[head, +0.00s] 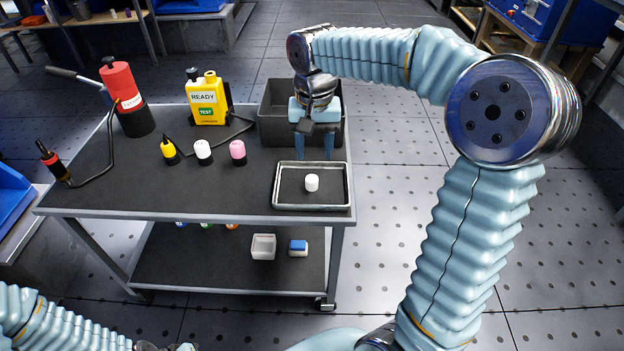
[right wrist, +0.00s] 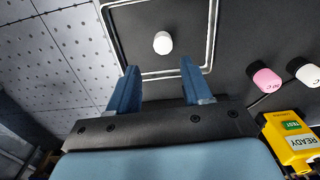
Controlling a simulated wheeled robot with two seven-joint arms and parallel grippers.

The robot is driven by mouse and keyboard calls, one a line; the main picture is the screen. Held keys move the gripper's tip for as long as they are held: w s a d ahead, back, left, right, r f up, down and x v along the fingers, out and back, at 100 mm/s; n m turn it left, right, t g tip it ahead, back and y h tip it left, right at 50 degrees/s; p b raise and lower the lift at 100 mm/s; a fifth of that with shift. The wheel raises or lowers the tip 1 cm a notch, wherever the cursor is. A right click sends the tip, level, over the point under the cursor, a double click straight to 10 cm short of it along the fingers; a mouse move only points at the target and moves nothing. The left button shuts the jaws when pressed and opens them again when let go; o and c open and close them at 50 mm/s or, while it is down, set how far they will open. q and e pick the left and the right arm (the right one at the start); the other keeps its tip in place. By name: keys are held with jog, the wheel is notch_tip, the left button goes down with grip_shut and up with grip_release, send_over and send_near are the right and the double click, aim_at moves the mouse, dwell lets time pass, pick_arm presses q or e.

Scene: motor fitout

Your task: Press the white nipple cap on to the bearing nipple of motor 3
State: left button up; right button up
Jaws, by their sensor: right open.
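A small white cap (head: 312,183) stands on the dark floor of a metal-rimmed tray (head: 283,205) at the right end of the cart. It also shows in the right wrist view (right wrist: 162,43), beyond the fingertips. My right gripper (head: 314,155) is open and empty, with its blue fingers pointing down near the tray's far edge. In the right wrist view its two fingers (right wrist: 158,72) are spread apart, with the cap roughly in line with the gap. My left arm shows only at the bottom left; its gripper is not visible. No motor or bearing nipple can be made out.
A dark grey bin (head: 275,110) lies behind the tray. The cart's front middle is clear.

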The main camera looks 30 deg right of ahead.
aim_at(311, 178)
notch_tip(311, 178, down, 3)
jog(key=shift+f, duration=0.2)
jog(key=f, duration=0.5)
jog(key=shift+w+a, duration=0.15)
jog(key=shift+a, duration=0.2)
jog(key=shift+c, duration=0.4)
jog(key=c, duration=0.8)
